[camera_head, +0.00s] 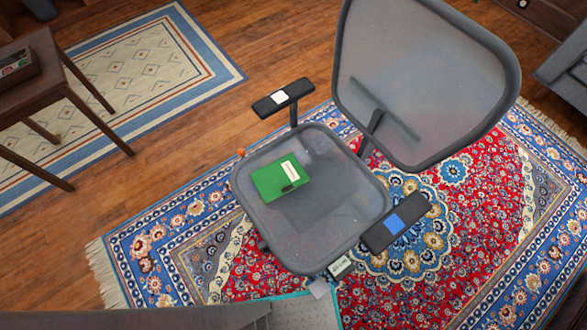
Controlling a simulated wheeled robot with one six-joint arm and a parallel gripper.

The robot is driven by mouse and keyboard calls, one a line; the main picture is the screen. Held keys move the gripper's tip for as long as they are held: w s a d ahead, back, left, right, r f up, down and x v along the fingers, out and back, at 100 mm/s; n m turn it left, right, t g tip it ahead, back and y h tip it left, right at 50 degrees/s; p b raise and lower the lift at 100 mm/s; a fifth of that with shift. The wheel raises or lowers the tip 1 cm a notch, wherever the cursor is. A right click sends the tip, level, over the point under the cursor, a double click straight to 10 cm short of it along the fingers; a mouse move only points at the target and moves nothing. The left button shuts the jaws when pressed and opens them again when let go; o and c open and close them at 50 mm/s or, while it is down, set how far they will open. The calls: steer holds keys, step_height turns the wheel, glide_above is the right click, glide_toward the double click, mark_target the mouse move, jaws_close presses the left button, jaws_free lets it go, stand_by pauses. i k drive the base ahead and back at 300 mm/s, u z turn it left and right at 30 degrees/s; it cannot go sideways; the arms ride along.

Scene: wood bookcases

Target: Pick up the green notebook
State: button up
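The green notebook (268,184) lies flat on the grey mesh seat of an office chair (325,222). It sits toward the left part of the seat and has a white label and a small dark mark on its cover. Nothing covers it. My gripper is not in view, so whether it is open or shut does not show.
The chair's backrest (425,75) rises behind the seat. Its left armrest (266,106) bears a white item, its right armrest (379,237) a blue one. A patterned red rug (480,200) lies underneath. A brown table (50,88) stands at left; bare wood floor (200,140) is between.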

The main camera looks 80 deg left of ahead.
mark_target(273, 182)
steer(key=k, duration=0.85)
steer(key=u, duration=1.9)
steer(key=i, duration=0.5)
steer(key=z, duration=0.05)
steer(key=k, duration=1)
steer(key=z, duration=0.8)
steer(key=i, duration=0.95)
steer(key=u, duration=1.55)
